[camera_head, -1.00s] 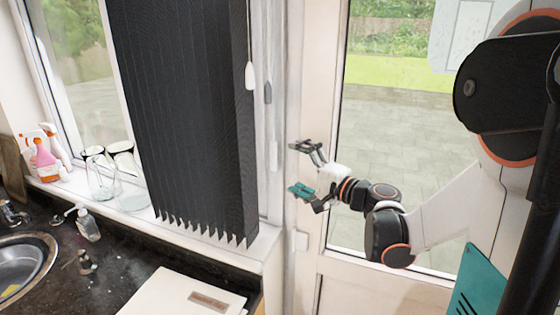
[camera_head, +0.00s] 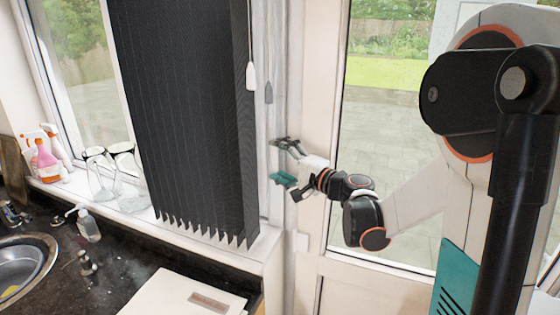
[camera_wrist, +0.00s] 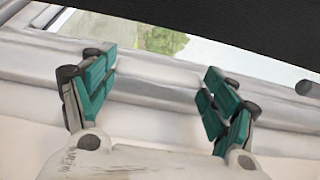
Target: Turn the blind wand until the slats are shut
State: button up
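The dark vertical slats (camera_head: 185,120) hang as a folded blind in front of the window in the head view, and their dark fabric (camera_wrist: 220,25) crosses the top of the wrist view. A white pull (camera_head: 250,76) hangs on a thin cord at the blind's right edge, with a grey one (camera_head: 268,92) beside it. I cannot tell which hanging part is the wand. My gripper (camera_head: 276,160) is right of the blind, by the window frame. Its teal-padded fingers (camera_wrist: 155,80) are apart, with pale frame visible between them and nothing clearly held.
A glazed door (camera_head: 390,150) stands to the right. Glass jars (camera_head: 130,185) and spray bottles (camera_head: 45,160) stand on the sill at left. A soap bottle (camera_head: 88,225) stands by the sink (camera_head: 25,265). A white box (camera_head: 180,298) lies on the dark counter.

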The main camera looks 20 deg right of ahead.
jog(key=shift+a+h, duration=0.1)
jog(key=shift+h, duration=0.3)
jog(key=m+h, duration=0.2)
jog(key=h, duration=0.1)
jog(key=a+m+t+h, duration=0.1)
jog(key=m+h, duration=0.1)
jog(key=h, duration=0.1)
jog(key=shift+s+a+f+m+h+b, duration=0.1)
jog(key=shift+a+m+h+b, duration=0.05)
jog(key=shift+m+h+b, duration=0.2)
jog(key=m+h, duration=0.1)
jog(key=h, duration=0.1)
jog(key=m+g+h, duration=0.1)
jog(key=m+h, duration=0.1)
jog(key=m+h+b, duration=0.1)
jog(key=h, duration=0.1)
jog(key=shift+a+m+g+h, duration=0.3)
jog(key=shift+a+m+h, duration=0.05)
jog(key=shift+d+m+g+h, duration=0.1)
jog(key=shift+m+g+h, duration=0.5)
jog(key=shift+m+h, duration=0.3)
jog(key=shift+w, duration=0.25)
